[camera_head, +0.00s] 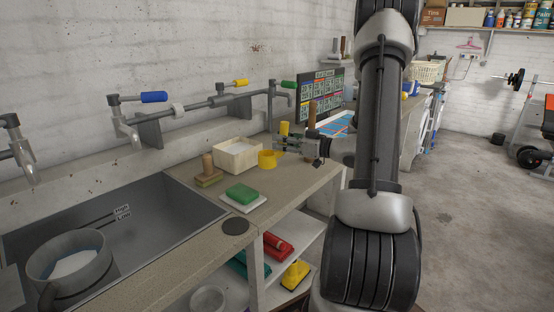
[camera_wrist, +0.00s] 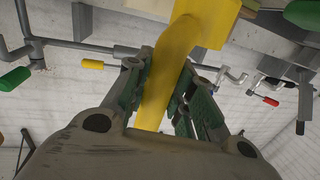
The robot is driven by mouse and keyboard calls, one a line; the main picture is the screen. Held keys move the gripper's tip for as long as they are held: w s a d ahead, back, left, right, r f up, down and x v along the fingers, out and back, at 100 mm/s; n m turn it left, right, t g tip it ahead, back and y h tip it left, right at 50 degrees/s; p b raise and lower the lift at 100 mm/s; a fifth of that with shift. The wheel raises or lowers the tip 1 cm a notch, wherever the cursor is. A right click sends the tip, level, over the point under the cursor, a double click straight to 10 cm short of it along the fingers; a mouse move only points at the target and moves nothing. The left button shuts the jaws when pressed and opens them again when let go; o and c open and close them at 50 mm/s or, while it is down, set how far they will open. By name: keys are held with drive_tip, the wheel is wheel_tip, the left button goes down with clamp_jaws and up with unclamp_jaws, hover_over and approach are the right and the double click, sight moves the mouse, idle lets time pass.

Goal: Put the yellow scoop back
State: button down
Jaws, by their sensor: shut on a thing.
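My gripper (camera_head: 279,143) is above the counter, shut on the handle of the yellow scoop (camera_head: 284,128). In the wrist view the yellow scoop (camera_wrist: 168,82) runs between the two fingers (camera_wrist: 165,95), with its wider end at the top edge and cut off by the frame. In the head view a yellow cup-shaped part (camera_head: 267,159) shows just below the fingers. It looks like the scoop's lower end; whether it touches the counter I cannot tell. An open cream tub (camera_head: 222,164) with white contents stands just left of it.
A green sponge on a white dish (camera_head: 242,198) and a wooden-handled brush (camera_head: 208,174) are on the counter (camera_head: 290,185) left of my gripper. A sink (camera_head: 140,215) holding a grey pot (camera_head: 45,262) lies further left. Pipes with coloured tap handles (camera_head: 154,97) run along the wall.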

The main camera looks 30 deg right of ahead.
sight(283, 154)
drive_tip(key=shift+f, duration=2.4)
drive_tip(key=c, duration=1.2)
unclamp_jaws()
drive_tip(key=shift+f, duration=0.1)
drive_tip(key=shift+c, duration=0.2)
